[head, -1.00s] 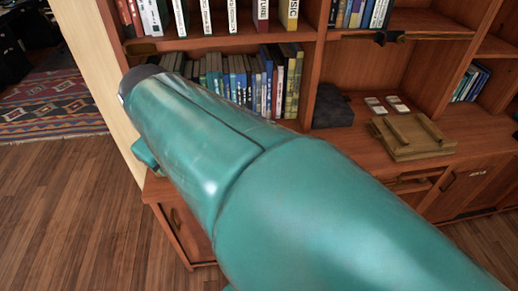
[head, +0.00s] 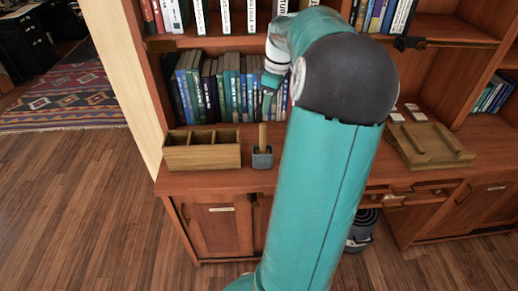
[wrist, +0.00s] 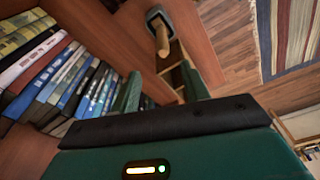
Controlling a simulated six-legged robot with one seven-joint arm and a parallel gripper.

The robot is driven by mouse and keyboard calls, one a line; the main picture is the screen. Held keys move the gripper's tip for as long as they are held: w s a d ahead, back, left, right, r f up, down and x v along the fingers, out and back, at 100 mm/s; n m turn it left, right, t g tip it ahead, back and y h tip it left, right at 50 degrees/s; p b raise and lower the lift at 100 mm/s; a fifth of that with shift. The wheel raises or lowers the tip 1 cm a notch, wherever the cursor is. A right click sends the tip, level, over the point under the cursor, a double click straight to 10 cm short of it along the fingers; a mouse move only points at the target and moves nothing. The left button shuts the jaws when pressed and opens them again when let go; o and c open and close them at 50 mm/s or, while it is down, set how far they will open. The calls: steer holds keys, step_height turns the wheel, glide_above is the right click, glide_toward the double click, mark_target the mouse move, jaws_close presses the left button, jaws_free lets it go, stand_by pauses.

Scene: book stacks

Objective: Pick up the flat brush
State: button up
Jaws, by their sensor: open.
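A wooden handle (head: 262,136) stands up from a dark grey square block or holder (head: 263,158) on the shelf counter. It may be the flat brush, but I cannot tell for sure; no bristles show. In the wrist view the handle (wrist: 162,42) and grey square (wrist: 157,17) are at the top, beyond the gripper. My gripper (wrist: 160,90) is open, its green fingers apart, with nothing seen held. In the head view only a small teal part near the books shows; the fingertips are unclear.
A wooden compartment box (head: 203,156) stands left of the handle. A row of books (head: 213,85) stands behind. A wooden tray (head: 428,147) lies to the right, with small white cards (head: 407,112) behind it. A shelf board (head: 210,42) runs above the counter.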

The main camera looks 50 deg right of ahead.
mark_target(262, 133)
steer(key=f, duration=0.5)
steer(key=w+f, duration=0.1)
steer(key=f, duration=0.2)
steer(key=shift+w+a, duration=0.1)
steer(key=shift+a, duration=0.15)
steer(key=shift+w+a+f, duration=0.15)
steer(key=shift+a+f, duration=0.05)
steer(key=shift+f, duration=1.15)
steer(key=shift+w+a+f, duration=0.15)
steer(key=shift+f, duration=1.2)
jaws_close()
